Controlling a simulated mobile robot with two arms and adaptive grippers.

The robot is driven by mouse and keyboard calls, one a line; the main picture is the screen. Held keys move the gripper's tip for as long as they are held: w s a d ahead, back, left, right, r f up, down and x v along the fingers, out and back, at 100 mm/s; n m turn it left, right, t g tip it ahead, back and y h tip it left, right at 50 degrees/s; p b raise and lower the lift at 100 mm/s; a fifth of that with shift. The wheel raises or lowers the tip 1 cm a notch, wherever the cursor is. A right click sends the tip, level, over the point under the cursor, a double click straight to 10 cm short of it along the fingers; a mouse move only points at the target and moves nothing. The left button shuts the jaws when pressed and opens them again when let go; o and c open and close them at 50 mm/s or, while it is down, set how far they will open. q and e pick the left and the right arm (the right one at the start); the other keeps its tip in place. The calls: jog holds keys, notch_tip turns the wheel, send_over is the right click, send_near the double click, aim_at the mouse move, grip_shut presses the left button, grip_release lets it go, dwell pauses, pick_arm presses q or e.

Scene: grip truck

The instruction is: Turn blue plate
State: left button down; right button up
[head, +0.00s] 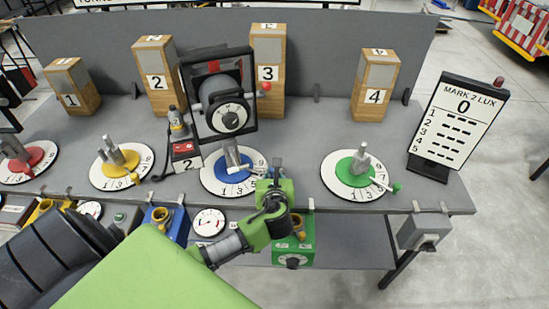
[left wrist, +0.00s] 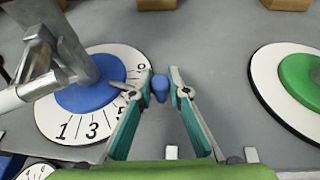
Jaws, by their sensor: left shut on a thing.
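The blue plate (head: 233,177) is the blue disc at the centre of a white numbered dial (head: 210,184) near the bench's front edge. It also shows at the left of the left wrist view (left wrist: 88,97), under a grey metal fixture. A blue knob (left wrist: 160,88) sticks out from the plate past the dial's right rim. My left gripper (left wrist: 161,76) is shut on this knob, with one teal finger on each side. In the head view my left gripper (head: 276,166) is at the right edge of the blue dial. My right gripper is not in view.
A black-framed device (head: 218,95) stands right behind the blue dial. The green plate (head: 352,178) is to the right; yellow (head: 122,168) and red plates are to the left. Numbered wooden blocks line the back panel. A scoreboard (head: 460,115) stands at the right end.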

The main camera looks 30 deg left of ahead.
pick_arm(q)
jog(key=shift+s+d+m+t+h+p, duration=0.15)
jog(key=shift+s+m+t+h+p, duration=0.35)
jog(key=shift+s+m+h+p, duration=0.4)
jog(key=c, duration=1.9)
grip_release()
jog(key=v, duration=1.2)
jog(key=shift+d+f, duration=0.1)
jog(key=shift+f, duration=0.05)
